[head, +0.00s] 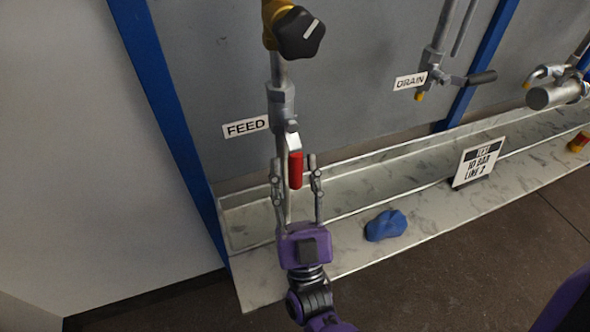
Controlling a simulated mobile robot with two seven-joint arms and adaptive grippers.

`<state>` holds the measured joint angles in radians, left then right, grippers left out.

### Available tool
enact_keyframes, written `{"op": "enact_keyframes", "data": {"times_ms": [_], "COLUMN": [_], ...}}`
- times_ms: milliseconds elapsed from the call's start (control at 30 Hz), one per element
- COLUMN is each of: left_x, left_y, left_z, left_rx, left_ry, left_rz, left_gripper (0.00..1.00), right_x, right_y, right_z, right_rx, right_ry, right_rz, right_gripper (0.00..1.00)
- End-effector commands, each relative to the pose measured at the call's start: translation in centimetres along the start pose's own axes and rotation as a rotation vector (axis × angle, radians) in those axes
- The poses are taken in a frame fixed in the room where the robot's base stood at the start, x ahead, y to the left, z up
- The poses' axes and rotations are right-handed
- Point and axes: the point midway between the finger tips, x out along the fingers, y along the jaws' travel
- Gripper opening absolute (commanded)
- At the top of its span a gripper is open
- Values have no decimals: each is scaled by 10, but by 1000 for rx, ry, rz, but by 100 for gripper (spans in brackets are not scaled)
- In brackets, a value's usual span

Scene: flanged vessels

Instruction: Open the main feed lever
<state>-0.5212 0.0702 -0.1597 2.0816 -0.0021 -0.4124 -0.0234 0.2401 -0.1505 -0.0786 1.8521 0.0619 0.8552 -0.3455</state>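The feed lever (296,169) has a red grip that hangs downward from a grey valve body (281,100) on a vertical pipe. A white FEED label (246,127) is on the panel to its left. My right gripper (295,160) is open, with one finger on each side of the red grip in the head view. A gap shows between the fingers and the grip; I cannot tell the depth between them. My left gripper is not in view.
A black knob (300,33) sits above the feed valve. A drain lever (481,77) with a DRAIN label (410,81) is at the right. The ledge (262,287) holds a blue cloth-like lump (386,225) and a test sign (477,163). A blue post (170,90) stands at left.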

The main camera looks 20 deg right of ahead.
Motion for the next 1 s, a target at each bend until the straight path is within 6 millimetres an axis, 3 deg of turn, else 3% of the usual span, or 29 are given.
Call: {"op": "enact_keyframes", "data": {"times_ms": [267, 700, 1000], "left_x": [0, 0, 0], "left_y": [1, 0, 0], "left_z": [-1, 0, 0], "left_rx": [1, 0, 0], "left_ry": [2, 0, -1], "left_rz": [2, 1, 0], "left_gripper": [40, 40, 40], "right_x": [10, 64, 71], "right_y": [0, -2, -2], "right_z": [-10, -64, -71], "right_rx": [-1, 0, -1], "right_ry": [3, 2, -1], "right_rz": [0, 1, -1], "right_gripper": [39, 39, 39]}}
